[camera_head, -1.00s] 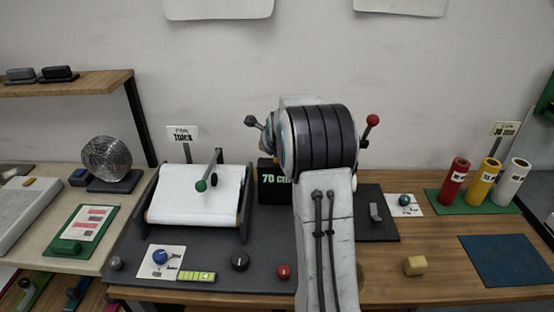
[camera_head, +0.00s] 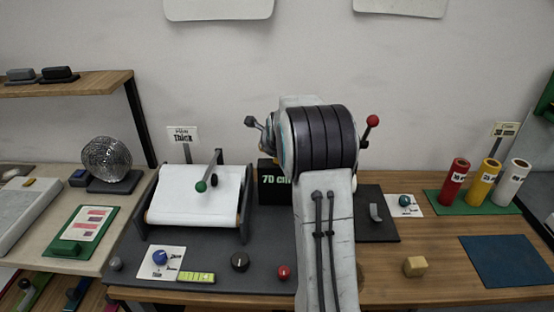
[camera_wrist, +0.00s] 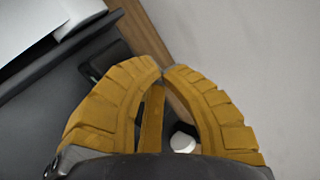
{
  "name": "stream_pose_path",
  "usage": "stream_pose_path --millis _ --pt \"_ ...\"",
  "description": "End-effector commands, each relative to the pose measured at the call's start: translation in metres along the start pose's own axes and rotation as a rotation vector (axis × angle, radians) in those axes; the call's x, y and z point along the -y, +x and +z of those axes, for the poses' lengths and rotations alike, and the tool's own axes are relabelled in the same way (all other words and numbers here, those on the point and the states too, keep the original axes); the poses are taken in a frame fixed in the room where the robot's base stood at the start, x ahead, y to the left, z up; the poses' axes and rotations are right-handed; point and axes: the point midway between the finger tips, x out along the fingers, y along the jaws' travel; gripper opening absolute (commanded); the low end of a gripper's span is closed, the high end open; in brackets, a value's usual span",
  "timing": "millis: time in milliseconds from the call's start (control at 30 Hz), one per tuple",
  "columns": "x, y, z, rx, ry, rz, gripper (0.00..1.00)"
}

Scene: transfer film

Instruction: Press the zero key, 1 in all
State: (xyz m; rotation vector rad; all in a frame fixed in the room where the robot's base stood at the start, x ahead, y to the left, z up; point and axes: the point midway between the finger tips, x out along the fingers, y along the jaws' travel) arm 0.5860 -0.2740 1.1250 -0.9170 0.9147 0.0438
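My gripper (camera_wrist: 164,70) shows in the wrist view as two ochre ribbed fingers, shut with their tips touching and nothing seen between them. In the head view my own arm hides it. No key marked zero can be read. A black display (camera_head: 274,188) reading about "70 cm" is partly covered by my arm. A red button (camera_head: 284,272) and a black knob (camera_head: 240,262) sit on the front of the dark base. A white round thing (camera_wrist: 183,142) shows past the fingers in the wrist view; I cannot tell what it is.
A paper roller frame (camera_head: 198,196) stands left of my arm, with a blue knob (camera_head: 159,257) on a card in front. At right are a small wooden cube (camera_head: 415,266), a blue mat (camera_head: 508,262) and red, yellow and white tubes (camera_head: 485,185). The wood around the cube is clear.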

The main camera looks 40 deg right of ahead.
Motion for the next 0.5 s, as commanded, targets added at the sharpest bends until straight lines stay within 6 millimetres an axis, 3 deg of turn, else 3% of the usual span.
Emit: stream_pose_path --millis 500 --pt "-0.0058 0.0063 -0.0027 0.0 0.0 -0.001 0.0"
